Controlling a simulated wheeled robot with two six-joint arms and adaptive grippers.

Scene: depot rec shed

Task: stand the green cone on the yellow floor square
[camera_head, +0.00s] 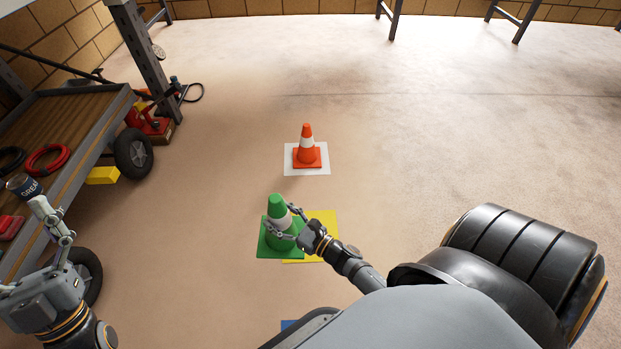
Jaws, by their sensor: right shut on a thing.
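The green cone (278,208), with a white band and a square green base, is upright. My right gripper (284,228) is shut on its body from the right. The yellow floor square (325,222) lies behind and to the right of the cone. The cone's base overlaps the left part of the square in the picture, and much of the base shows left of it. I cannot tell whether the base touches the floor. My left gripper (52,220) is at the far left, beside the cart; I cannot tell whether its fingers are apart.
An orange cone (307,145) stands on a white floor square (292,169) farther back. A wheeled cart (100,125) with a red cable ring (47,160) and a can (24,186) stands left. A blue patch (288,324) shows at the bottom. The floor at right is clear.

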